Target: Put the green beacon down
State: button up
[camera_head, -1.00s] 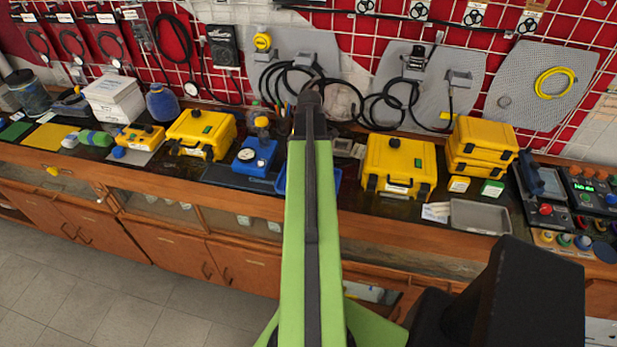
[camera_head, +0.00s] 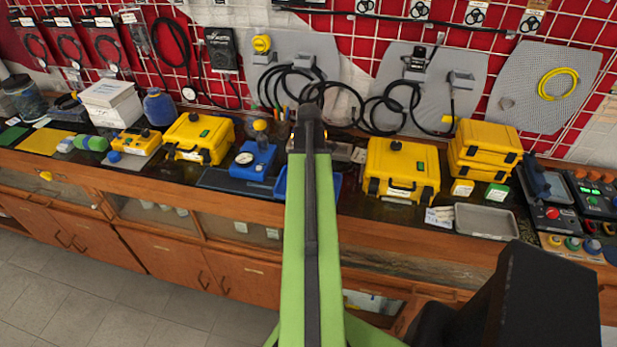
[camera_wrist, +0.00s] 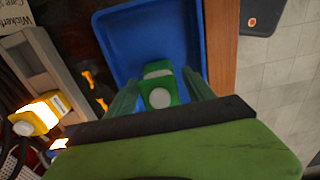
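The green beacon (camera_wrist: 160,95), a small green block with a whitish round face and a pale band, sits between the fingers of my gripper (camera_wrist: 160,80) in the wrist view. The fingers flank it closely on both sides and appear to grip it. Behind it is the blue tray (camera_wrist: 118,32); whether the beacon touches the tray floor I cannot tell. In the head view my green arm reaches over the bench and covers much of the blue tray (camera_head: 281,184). The gripper and the beacon are hidden there.
A blue gauge unit (camera_head: 252,162) stands left of the tray and a yellow case (camera_head: 402,172) right of it. A grey tray (camera_head: 486,221) lies further right. The wooden bench edge (camera_wrist: 221,50) runs beside the blue tray. Black cables hang behind.

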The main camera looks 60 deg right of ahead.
jog(key=shift+r, duration=0.1)
notch_tip(320, 180, up, 12)
jog(key=p, duration=1.2)
jog(key=shift+r, duration=0.15)
